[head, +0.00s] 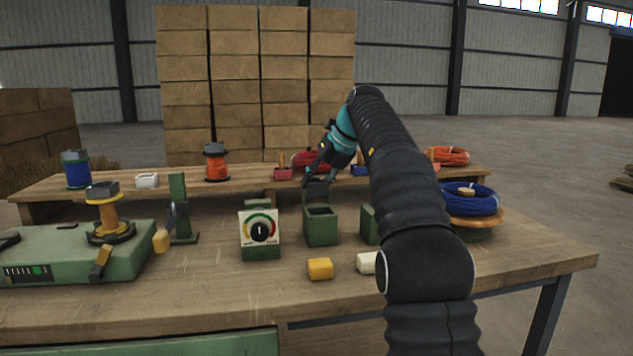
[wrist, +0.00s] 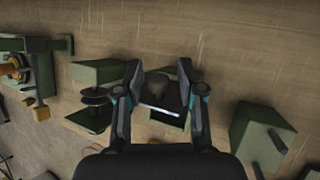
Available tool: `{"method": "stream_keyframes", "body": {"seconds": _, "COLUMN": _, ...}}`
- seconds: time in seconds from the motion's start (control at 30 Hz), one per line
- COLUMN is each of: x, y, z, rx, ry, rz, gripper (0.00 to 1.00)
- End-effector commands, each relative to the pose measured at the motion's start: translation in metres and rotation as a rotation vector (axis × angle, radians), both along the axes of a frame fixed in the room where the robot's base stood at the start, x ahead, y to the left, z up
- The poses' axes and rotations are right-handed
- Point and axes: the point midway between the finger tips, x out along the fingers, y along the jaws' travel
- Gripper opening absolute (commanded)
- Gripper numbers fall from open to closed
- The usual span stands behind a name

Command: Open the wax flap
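A small green box (head: 320,228) with a dark open top stands mid-table in the head view. A grey-green flap (head: 318,188) stands raised at its back edge. In the wrist view the flap shows as a dark plate with a pale edge (wrist: 160,111), and a dark round lump (wrist: 160,83) lies beyond it in the box. My gripper (head: 316,172) is just above and behind the raised flap. In the wrist view its two fingers (wrist: 162,80) are spread, one on each side of the flap. Whether either finger touches the flap cannot be told.
A dial box (head: 260,232) stands left of the open box, and another green box (head: 369,225) stands right, partly behind my arm. A yellow block (head: 320,268) and a white block (head: 367,263) lie in front. A raised shelf (head: 120,186) with spools runs behind.

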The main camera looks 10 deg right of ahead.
Motion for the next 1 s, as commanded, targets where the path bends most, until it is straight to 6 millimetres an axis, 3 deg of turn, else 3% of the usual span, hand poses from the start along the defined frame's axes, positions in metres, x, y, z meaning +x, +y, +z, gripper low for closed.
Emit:
{"method": "stream_keyframes", "body": {"seconds": 0.37, "x": -0.001, "y": -0.001, "z": 0.004, "rx": 0.001, "ry": -0.002, "rz": 0.001, "gripper": 0.46}}
{"method": "stream_keyframes", "body": {"seconds": 0.7, "x": -0.02, "y": -0.02, "z": 0.043, "rx": -0.001, "ry": -0.004, "rz": -0.001, "gripper": 0.46}}
{"method": "stream_keyframes", "body": {"seconds": 1.0, "x": -0.028, "y": -0.028, "z": 0.06, "rx": 0.0, "ry": -0.001, "rz": 0.0, "gripper": 0.46}}
